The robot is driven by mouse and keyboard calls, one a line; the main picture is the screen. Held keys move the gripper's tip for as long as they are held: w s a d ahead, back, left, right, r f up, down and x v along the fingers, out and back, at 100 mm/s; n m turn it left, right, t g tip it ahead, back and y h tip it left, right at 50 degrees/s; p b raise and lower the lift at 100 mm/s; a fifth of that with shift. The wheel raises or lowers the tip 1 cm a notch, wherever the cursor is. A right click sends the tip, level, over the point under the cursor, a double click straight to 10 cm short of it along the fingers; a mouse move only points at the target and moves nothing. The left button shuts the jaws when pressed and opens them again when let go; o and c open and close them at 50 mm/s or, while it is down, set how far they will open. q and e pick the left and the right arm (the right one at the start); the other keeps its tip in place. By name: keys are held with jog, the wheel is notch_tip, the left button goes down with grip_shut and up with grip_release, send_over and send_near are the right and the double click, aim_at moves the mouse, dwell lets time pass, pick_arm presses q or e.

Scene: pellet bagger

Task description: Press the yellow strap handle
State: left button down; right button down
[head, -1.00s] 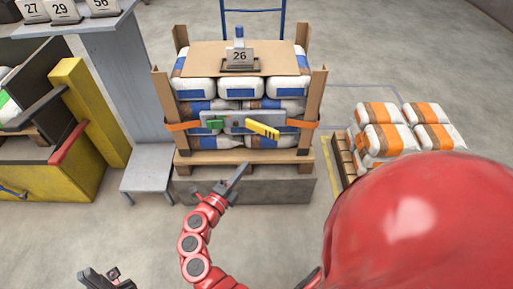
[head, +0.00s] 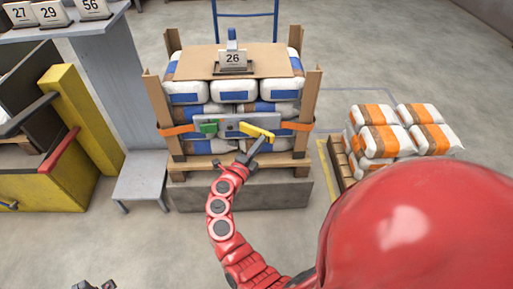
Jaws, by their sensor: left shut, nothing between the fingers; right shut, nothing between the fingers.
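The yellow strap handle (head: 254,131) is on a grey bar (head: 229,121) across the front of the stacked bags. It slopes down to the right. My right gripper (head: 259,142) is shut and empty, pointing up and away from me. Its tip is at the lower edge of the yellow handle, near the right end; I cannot tell whether they touch. My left gripper (head: 96,285) shows only as a dark part at the bottom edge, shut and well away from the handle.
A green piece (head: 209,127) sits left on the bar, with an orange strap (head: 180,129) at each side. Cardboard corner posts (head: 309,95) flank the stack. A grey stool (head: 142,184) stands left, orange-banded bags (head: 385,139) right. Open floor lies in front.

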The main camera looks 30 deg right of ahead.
aim_at(268, 138)
dwell(0.3)
jog(key=d+n+t+y+p, duration=0.2)
jog(key=d+n+t+p, duration=0.1)
jog(key=p, duration=0.1)
jog(key=shift+d+r+t+y, duration=0.15)
jog(key=shift+t+y, duration=0.15)
jog(key=shift+t, duration=0.1)
jog(key=shift+w+d+n+t+y+p, duration=0.35)
jog(key=shift+d+n+t+y+p, duration=0.2)
jog(key=shift+n+t+y, duration=0.2)
jog(key=shift+w+d+n+t+y, duration=0.35)
jog(key=shift+t+y, duration=0.1)
jog(key=shift+y, duration=0.1)
jog(key=shift+w+d, duration=0.1)
jog(key=shift+d, duration=0.1)
jog(key=shift+d+r, duration=0.1)
jog(key=shift+d, duration=0.1)
